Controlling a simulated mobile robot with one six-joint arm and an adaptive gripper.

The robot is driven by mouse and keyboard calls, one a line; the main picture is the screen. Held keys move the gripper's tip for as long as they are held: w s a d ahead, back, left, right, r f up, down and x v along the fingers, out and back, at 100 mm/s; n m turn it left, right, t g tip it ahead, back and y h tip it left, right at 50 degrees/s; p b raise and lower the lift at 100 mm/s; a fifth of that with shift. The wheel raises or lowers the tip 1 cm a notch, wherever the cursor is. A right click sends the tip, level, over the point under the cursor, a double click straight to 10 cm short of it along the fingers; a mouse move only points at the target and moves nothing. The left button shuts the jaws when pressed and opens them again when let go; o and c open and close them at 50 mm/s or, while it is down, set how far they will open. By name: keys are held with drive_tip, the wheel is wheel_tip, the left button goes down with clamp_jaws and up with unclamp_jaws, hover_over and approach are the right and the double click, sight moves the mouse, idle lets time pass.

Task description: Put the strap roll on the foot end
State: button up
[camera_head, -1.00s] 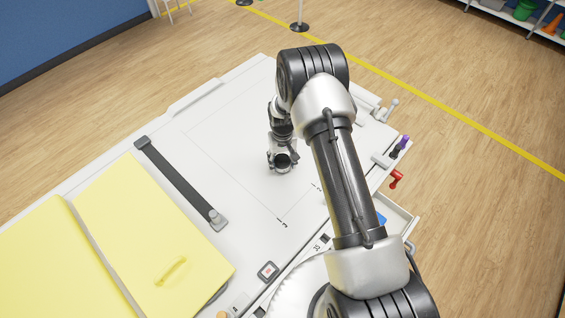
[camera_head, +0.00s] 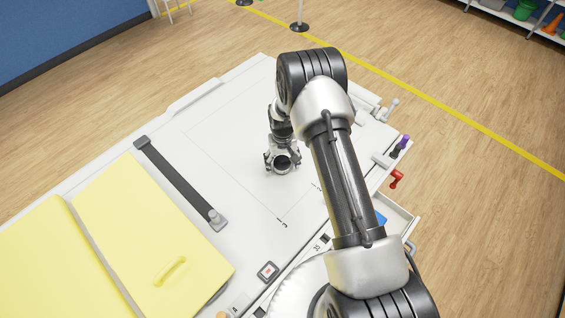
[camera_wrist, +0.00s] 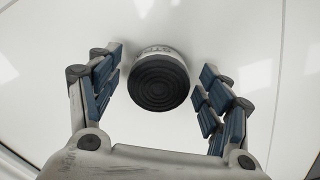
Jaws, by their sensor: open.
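The strap roll (camera_wrist: 158,85) is a dark disc with ringed ridges and a pale lettered side band. In the wrist view it stands on the white surface between my fingers, with gaps on both sides. My gripper (camera_head: 282,160) is open around it, low over the white tabletop (camera_head: 225,115). In the head view the roll is mostly hidden by my gripper. A thin outlined rectangle is printed on this tabletop; my gripper is inside its lines. I cannot tell from any label which part is the foot end.
A dark strap (camera_head: 180,182) with end fittings lies across the table to the left. Yellow pads (camera_head: 140,215) with a handle cover the near left. Purple (camera_head: 401,143) and red (camera_head: 396,179) knobs stick out at the right edge. The tabletop left of my gripper is clear.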

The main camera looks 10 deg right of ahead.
wheel_tip(320, 180, up, 12)
wheel_tip(320, 180, up, 16)
drive_tip(key=t, duration=0.1)
hover_over(283, 163)
drive_tip(key=s, duration=0.4)
drive_tip(key=s+r+t, duration=0.1)
drive_tip(key=s+r, duration=0.7)
drive_tip(key=r, duration=0.3)
drive_tip(key=s+r+t, duration=0.1)
drive_tip(key=s+r, duration=0.1)
drive_tip(key=s, duration=0.7)
drive_tip(key=s+r+t, duration=0.1)
drive_tip(key=s+r, duration=0.2)
drive_tip(key=s, duration=0.7)
drive_tip(key=shift+s+t+p, duration=0.3)
drive_tip(key=shift+p, duration=0.1)
